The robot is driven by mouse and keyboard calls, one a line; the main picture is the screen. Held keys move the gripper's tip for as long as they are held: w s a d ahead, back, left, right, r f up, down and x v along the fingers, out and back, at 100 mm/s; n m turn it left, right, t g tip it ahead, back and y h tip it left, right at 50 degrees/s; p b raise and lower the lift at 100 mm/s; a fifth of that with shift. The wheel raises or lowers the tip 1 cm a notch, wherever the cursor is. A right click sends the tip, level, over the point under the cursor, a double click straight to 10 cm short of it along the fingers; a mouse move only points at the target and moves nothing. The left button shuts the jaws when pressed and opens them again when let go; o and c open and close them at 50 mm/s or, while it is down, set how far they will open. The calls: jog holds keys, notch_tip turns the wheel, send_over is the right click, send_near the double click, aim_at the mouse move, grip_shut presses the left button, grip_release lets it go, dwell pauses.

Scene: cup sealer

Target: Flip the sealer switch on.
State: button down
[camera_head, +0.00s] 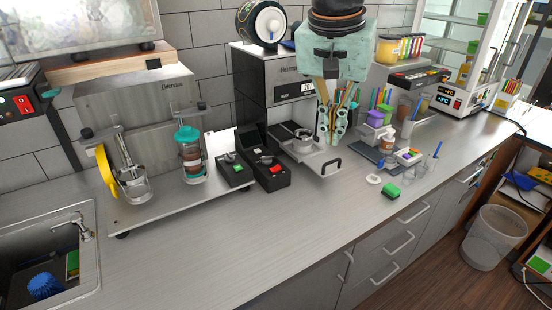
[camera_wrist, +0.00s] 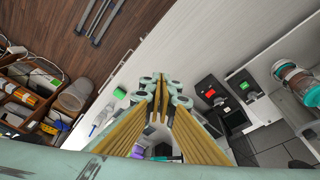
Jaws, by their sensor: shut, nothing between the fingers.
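The cup sealer (camera_head: 291,90) is a dark upright machine with a steel front and a lit display. A holder plate with a black handle (camera_head: 329,168) sticks out at its base. My gripper (camera_head: 331,138) is shut and empty, pointing down in front of the sealer's right side, above the counter. In the wrist view my gripper (camera_wrist: 163,88) shows its fingers together. My arm covers part of the sealer's right side. I cannot tell which control is the sealer's switch. Two black control boxes stand left of the holder, one with a green button (camera_head: 238,169), one with a red button (camera_head: 275,169).
A steel machine (camera_head: 140,100) with a yellow wheel and a teal-lidded cup (camera_head: 190,150) stands left. Small cups, a green block (camera_head: 390,190) and a white ring (camera_head: 373,179) lie right of the holder. The front counter (camera_head: 230,235) is clear.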

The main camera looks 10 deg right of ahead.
jog(key=w+a+f+m+h+p, duration=0.1)
jog(key=w+a+f+m+p, duration=0.15)
jog(key=w, duration=0.55)
jog(key=w+a+f+m+p, duration=0.1)
jog(key=w+a+f, duration=0.15)
jog(key=w, duration=0.65)
jog(key=m+h+p, duration=0.1)
jog(key=m+p, duration=0.2)
jog(key=p, duration=0.1)
send_over(275, 167)
jog(key=s+a, duration=0.3)
jog(key=a, duration=0.1)
notch_tip(275, 167, down, 10)
jog(key=shift+w+a+f+g, duration=0.25)
jog(key=shift+w+f+g, duration=0.1)
jog(key=shift+f, duration=0.35)
jog(key=shift+p+x, duration=1.5)
jog(key=shift+x, duration=5.5)
jog(key=shift+w+d+r, duration=0.1)
jog(key=shift+d, duration=0.1)
jog(key=shift+a, duration=0.15)
